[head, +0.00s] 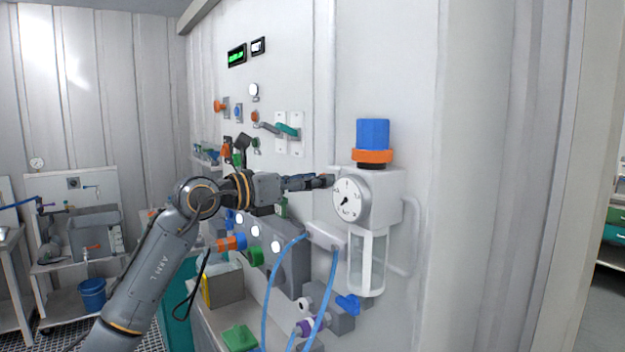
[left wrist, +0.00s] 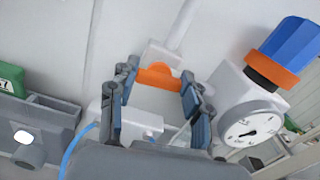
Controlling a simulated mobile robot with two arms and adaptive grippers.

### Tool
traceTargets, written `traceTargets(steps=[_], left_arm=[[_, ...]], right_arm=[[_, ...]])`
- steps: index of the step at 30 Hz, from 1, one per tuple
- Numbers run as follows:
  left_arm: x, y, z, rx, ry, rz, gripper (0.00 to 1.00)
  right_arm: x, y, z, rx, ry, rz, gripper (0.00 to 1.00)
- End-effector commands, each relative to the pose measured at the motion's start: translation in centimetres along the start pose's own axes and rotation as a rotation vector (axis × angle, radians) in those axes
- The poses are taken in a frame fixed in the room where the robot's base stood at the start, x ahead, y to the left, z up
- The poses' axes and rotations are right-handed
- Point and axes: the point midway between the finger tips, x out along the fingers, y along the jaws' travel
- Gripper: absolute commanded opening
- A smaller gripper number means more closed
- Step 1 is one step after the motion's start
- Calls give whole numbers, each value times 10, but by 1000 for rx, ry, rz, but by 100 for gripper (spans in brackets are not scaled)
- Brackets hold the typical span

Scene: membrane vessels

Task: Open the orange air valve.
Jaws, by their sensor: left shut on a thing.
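The orange air valve handle (left wrist: 158,77) sits on a white pipe body by the wall in the left wrist view. My left gripper (left wrist: 160,82) has its two fingertips on either side of this handle and is shut on it. In the head view my left gripper (head: 322,181) reaches in from the left to the wall, just left of the regulator's dial. The handle is mostly hidden by the fingers there. My right gripper is in neither view.
A white regulator (head: 388,190) with a round gauge (head: 348,199), orange ring (head: 372,156) and blue knob (head: 373,133) is close on the right. Blue hoses (head: 271,290) hang below. Several valves and switches line the wall panel behind my arm.

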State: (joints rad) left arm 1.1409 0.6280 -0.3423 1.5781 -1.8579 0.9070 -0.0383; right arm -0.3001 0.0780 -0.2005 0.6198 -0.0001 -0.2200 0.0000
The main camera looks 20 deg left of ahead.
Motion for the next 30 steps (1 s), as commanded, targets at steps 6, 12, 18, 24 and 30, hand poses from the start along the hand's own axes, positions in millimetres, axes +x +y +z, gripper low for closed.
traceTargets(steps=[6, 12, 18, 24, 30], left_arm=[[0, 1, 2, -178, -1, 2, 17], [0, 2, 2, -369, -1, 0, 17], [0, 3, 2, -561, -1, 0, 17], [0, 4, 2, -751, -1, 1, 17], [0, 4, 2, -934, -2, 1, 17]], right_arm=[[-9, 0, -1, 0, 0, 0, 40], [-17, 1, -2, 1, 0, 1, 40], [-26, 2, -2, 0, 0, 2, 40], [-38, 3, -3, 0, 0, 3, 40], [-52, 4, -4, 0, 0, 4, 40]])
